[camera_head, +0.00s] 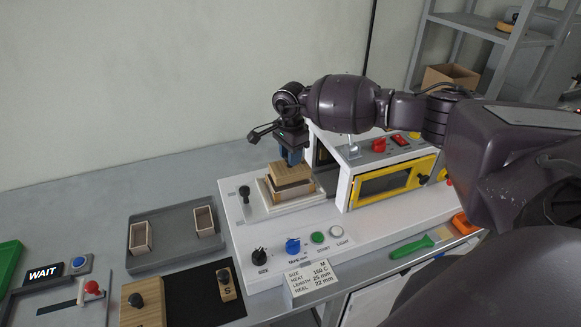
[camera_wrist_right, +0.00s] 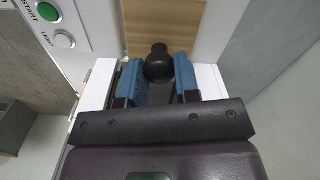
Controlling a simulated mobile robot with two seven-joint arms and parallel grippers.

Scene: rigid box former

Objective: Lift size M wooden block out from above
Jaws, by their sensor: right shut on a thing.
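The size M wooden block (camera_head: 291,171) is at the white box former's station, its top showing above a light wooden box-like frame (camera_head: 292,196). A dark band shows between them; I cannot tell whether the block still touches what is below. My right gripper (camera_head: 291,158) comes down from above, shut on the block's black knob. In the right wrist view the two blue fingers (camera_wrist_right: 158,82) stand either side of the round black knob (camera_wrist_right: 158,64), with the block's wooden top (camera_wrist_right: 155,28) beyond. My left gripper is in neither view.
A yellow-framed window unit (camera_head: 392,182) stands right of the station. Knobs and buttons (camera_head: 292,246) line the front. A grey tray (camera_head: 176,238) with two small wooden frames lies left. Two other knobbed blocks, one marked S (camera_head: 226,287), lie on a black mat (camera_head: 196,303).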

